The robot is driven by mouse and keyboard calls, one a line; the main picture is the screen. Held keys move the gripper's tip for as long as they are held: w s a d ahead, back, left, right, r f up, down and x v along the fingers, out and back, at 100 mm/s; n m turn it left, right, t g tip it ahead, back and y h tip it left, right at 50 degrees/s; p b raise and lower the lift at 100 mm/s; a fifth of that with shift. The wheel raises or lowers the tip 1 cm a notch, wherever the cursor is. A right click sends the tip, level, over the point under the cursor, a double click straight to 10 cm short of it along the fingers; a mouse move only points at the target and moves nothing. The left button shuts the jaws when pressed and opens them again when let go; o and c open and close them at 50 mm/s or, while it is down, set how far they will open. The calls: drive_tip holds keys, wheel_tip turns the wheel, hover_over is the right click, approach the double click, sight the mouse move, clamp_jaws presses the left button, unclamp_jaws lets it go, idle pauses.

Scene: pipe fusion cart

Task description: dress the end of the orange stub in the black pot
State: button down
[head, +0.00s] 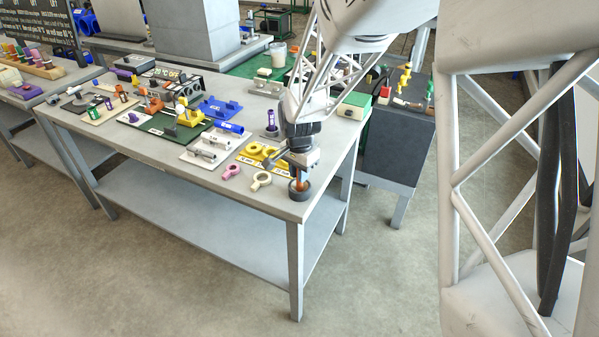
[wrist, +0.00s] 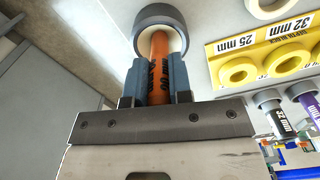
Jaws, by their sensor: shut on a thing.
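The orange stub (wrist: 158,68) is held between the two blue-grey fingers of my gripper (wrist: 160,80) in the wrist view. Dark lettering runs along its side. Its far end is at the mouth of the black pot (wrist: 148,14), inside the pot's rim as the wrist view shows it. How deep the end sits is hidden. In the head view the black pot (head: 300,190) stands near the front right corner of the table, and the orange stub (head: 299,176) shows just above it, under my gripper (head: 299,170).
A yellow block (wrist: 268,55) marked 25 mm and 32 mm lies right of the pot in the wrist view. A pink ring tool (head: 231,171) and a cream ring tool (head: 261,180) lie left of the pot on the table (head: 200,177). The table edge is close to the pot.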

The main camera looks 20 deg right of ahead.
drive_tip(key=shift+f, duration=0.1)
idle(0.4)
drive_tip(key=m, duration=0.3)
drive_tip(key=shift+m, duration=1.9)
drive_tip(key=n, duration=0.6)
drive_tip(key=shift+n, duration=0.4)
drive_tip(key=shift+m, duration=0.3)
drive_tip(key=m, duration=0.6)
